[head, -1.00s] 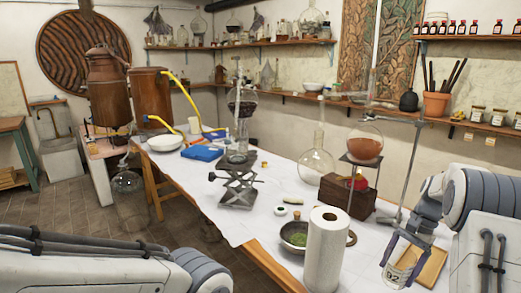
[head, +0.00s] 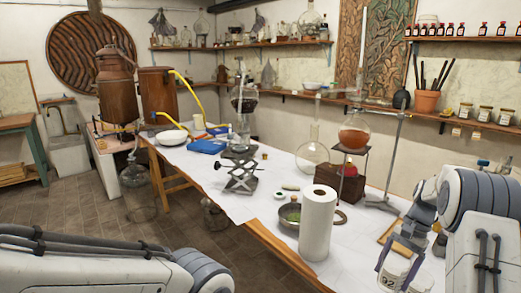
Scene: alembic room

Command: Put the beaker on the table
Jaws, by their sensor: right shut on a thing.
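My right gripper (head: 403,250) comes in at the lower right and is shut on a clear glass beaker (head: 394,281) with white markings. The gripper points down, and the fingers cover the upper part of the beaker. The beaker looks upright at the near right side of the white-covered table (head: 345,262). I cannot tell whether its base touches anything, as it reaches the picture's lower edge. My left arm crosses the lower left, and its gripper is out of the picture.
A wooden-framed tray (head: 384,236) lies just behind the gripper. A stand with a round flask of orange liquid (head: 353,137) is farther back.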

